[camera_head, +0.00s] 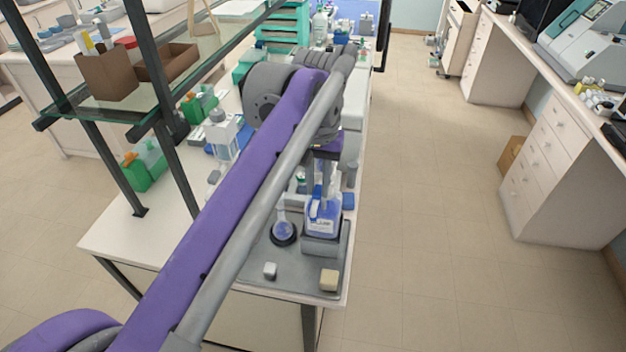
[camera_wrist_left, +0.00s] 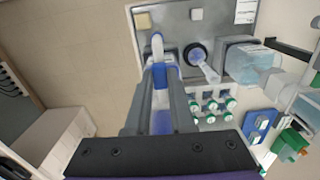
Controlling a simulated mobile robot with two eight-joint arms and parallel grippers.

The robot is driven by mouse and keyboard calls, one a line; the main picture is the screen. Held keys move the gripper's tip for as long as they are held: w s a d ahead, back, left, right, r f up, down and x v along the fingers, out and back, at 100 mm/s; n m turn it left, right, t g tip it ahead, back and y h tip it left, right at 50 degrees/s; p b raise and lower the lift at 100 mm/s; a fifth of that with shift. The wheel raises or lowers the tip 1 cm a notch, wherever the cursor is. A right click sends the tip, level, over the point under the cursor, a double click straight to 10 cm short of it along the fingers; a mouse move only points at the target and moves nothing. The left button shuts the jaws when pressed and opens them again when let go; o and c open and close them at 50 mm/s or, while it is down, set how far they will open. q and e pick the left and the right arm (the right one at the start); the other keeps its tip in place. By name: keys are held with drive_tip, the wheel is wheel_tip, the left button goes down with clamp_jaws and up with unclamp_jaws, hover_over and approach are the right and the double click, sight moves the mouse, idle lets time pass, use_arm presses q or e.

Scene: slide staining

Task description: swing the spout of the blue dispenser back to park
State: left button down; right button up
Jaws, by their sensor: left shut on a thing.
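The blue dispenser (camera_head: 322,215) is a bottle of blue liquid with a white label, upright on a grey stand on the tray. My left gripper (camera_head: 321,178) is right above it, pointing down. In the left wrist view the fingers of my left gripper (camera_wrist_left: 160,88) are closed around the top of the dispenser. Its blue part (camera_wrist_left: 160,75) shows between them, and a white piece, seemingly the spout (camera_wrist_left: 157,44), reaches toward the top of that picture. The fingers hide exactly which part is gripped. My right gripper is not in view.
A flask (camera_head: 282,229) stands in a black ring beside the dispenser. A white cube (camera_head: 269,270) and a yellowish cube (camera_head: 329,281) lie on the grey tray (camera_head: 300,279). In the left wrist view, a large bottle (camera_wrist_left: 250,61) and several green-capped vials (camera_wrist_left: 212,105) stand close by.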

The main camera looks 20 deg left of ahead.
sight(319, 190)
use_arm(q)
drive_tip(key=shift+d+n, duration=0.15)
drive_tip(key=shift+n, duration=0.15)
drive_tip(key=c, duration=0.8)
unclamp_jaws()
drive_tip(key=shift+o, duration=0.2)
drive_tip(key=shift+r, duration=0.1)
wheel_tip(319, 190, up, 11)
drive_tip(key=p, duration=0.1)
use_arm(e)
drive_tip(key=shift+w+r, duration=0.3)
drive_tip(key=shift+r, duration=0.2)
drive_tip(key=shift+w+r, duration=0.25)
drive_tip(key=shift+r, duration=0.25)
use_arm(q)
drive_tip(key=shift+f, duration=0.2)
